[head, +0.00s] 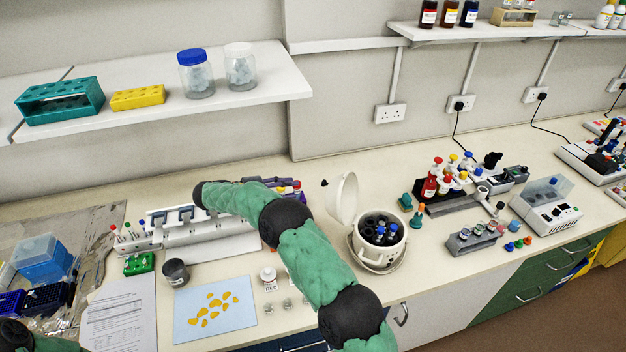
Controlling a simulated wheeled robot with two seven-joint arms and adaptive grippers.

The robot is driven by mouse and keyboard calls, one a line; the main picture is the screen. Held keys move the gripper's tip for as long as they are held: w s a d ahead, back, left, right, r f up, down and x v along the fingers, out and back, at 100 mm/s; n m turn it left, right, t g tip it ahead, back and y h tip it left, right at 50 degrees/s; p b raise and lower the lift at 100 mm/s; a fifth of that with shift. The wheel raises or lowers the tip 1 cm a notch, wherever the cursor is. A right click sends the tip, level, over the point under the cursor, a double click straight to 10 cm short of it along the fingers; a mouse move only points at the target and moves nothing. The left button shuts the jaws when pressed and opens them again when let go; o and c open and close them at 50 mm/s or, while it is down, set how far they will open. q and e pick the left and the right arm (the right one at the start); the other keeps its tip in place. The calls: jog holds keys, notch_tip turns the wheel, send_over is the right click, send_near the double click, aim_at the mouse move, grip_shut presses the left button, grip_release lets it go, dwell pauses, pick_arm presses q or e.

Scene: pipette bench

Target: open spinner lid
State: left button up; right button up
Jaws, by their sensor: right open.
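The spinner (378,262) is a white round pot on the bench, right of the middle. Its white lid (346,198) stands raised and tilted at the back left of the pot, with a small dark knob on its outer side. The pot's dark inside shows, with several blue-capped tubes (386,233) in it. My right arm crosses in front, left of the spinner. Its dark end, the right gripper (200,193), is over the pipette rack, well left of the lid and apart from it. Its fingers are hard to make out. Only a piece of my left arm shows at the lower left corner.
A white pipette rack (210,247) stands behind my right arm. A blue sheet with yellow pieces (190,326), a dark cup (175,271) and a small white bottle (268,277) are in front. Red bottles (430,186) and a tube rack (474,239) stand right of the spinner.

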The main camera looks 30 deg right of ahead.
jog(key=x, duration=0.9)
jog(key=shift+d, duration=0.4)
jog(key=shift+s+f, duration=0.1)
jog(key=shift+c, duration=0.3)
grip_shut()
